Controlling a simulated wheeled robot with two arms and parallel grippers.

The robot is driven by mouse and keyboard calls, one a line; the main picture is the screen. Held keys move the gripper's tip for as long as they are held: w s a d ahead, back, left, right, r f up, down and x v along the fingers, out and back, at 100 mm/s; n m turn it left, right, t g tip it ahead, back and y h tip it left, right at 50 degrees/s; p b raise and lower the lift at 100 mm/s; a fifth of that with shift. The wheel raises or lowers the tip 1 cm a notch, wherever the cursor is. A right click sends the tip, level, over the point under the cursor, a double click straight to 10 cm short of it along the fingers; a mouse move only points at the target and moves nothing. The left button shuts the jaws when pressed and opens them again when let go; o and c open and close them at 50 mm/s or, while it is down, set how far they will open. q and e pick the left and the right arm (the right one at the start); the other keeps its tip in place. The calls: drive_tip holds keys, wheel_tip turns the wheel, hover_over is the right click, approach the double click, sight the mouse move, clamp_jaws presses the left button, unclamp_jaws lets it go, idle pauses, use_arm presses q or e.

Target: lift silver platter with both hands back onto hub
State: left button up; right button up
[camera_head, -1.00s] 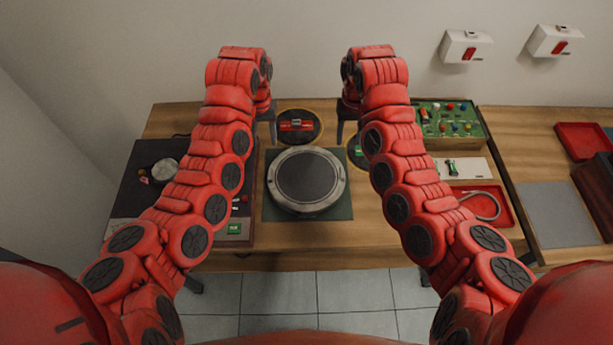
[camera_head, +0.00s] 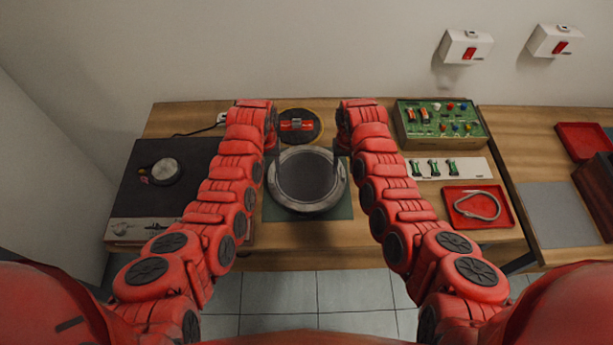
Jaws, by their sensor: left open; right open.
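The silver platter (camera_head: 308,208), a round disc with a silver rim and dark centre, lies flat on a dark green mat (camera_head: 342,212) mid-table. The hub (camera_head: 165,172) is a small round grey part on the dark turntable deck (camera_head: 135,195) at the left. My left gripper (camera_head: 271,163) is open at the platter's left upper edge. My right gripper (camera_head: 342,158) is open at its right upper edge. The fingers are dark and partly hidden by my wrists; whether they touch the rim I cannot tell.
A round dark pad with a red part (camera_head: 298,126) lies behind the platter. At the right are a green component board (camera_head: 440,122), a white strip with green parts (camera_head: 460,167), and a red tray (camera_head: 478,207) holding a curved metal piece. My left arm covers the deck's right side.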

use_arm(q)
drive_tip(key=shift+f, duration=1.05)
use_arm(e)
drive_tip(key=shift+f, duration=1)
use_arm(q)
clamp_jaws()
use_arm(e)
clamp_jaws()
use_arm(q)
drive_tip(key=shift+r, duration=0.1)
